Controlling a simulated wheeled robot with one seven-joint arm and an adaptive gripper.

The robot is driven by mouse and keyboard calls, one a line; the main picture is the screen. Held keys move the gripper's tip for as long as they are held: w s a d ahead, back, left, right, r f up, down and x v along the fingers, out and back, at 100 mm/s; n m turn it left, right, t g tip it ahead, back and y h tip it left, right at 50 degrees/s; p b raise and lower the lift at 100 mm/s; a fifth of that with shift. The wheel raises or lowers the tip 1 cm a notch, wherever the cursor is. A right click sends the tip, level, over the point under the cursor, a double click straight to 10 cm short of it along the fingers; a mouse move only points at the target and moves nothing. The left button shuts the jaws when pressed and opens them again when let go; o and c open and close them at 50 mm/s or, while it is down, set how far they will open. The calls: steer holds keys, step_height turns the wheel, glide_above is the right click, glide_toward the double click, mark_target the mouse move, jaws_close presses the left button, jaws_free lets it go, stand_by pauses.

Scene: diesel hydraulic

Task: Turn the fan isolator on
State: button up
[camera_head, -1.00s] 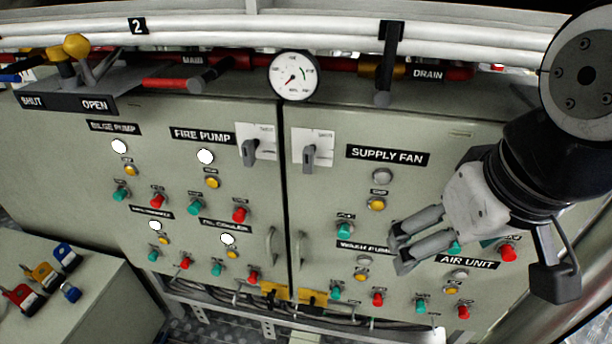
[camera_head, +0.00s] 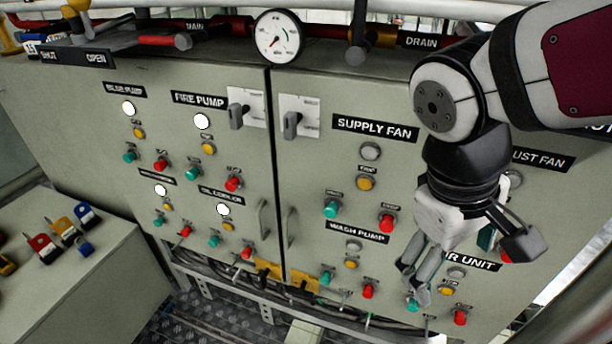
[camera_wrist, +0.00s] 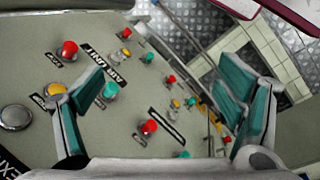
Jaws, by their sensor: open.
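The isolator on the right cabinet door is a grey rotary handle (camera_head: 291,122) on a pale plate, left of the SUPPLY FAN label (camera_head: 375,129). Its handle hangs roughly vertical. A similar isolator handle (camera_head: 238,115) sits on the left door beside FIRE PUMP. My gripper (camera_head: 414,284) is open and empty, in front of the lower right door near the AIR UNIT label, well right of and below the isolators. In the wrist view, the teal-padded fingers (camera_wrist: 162,85) are spread apart over buttons; neither isolator shows there.
Push buttons and lamps cover both doors, including a red button (camera_head: 388,223) and a green one (camera_head: 331,208). A round gauge (camera_head: 279,37) and pipes run above. A bench (camera_head: 75,275) with coloured padlocks stands at left. Door handles (camera_head: 291,228) stick out near the middle seam.

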steer(key=w+a+f+n+t+h+b, duration=0.1)
steer(key=w+a+f+n+h+b, duration=0.25)
steer(key=f, duration=0.35)
steer(key=w+a+f+n+t+h+b, duration=0.1)
steer(key=w+a+f+n+h+b, duration=0.2)
steer(key=f, duration=0.5)
steer(key=w+a+f+n+t+h+b, duration=0.1)
steer(key=w+a+f+n+h+b, duration=0.15)
steer(key=w+f+n+b, duration=0.35)
steer(key=n+t+y+b, duration=0.6)
steer(key=n+t+b, duration=0.6)
steer(key=n+t, duration=0.25)
glide_toward(298, 296)
steer(key=shift+g, duration=0.35)
steer(key=x, duration=1.1)
steer(key=shift+w+r, duration=0.1)
steer(key=shift+r, duration=0.2)
steer(key=c, duration=1.2)
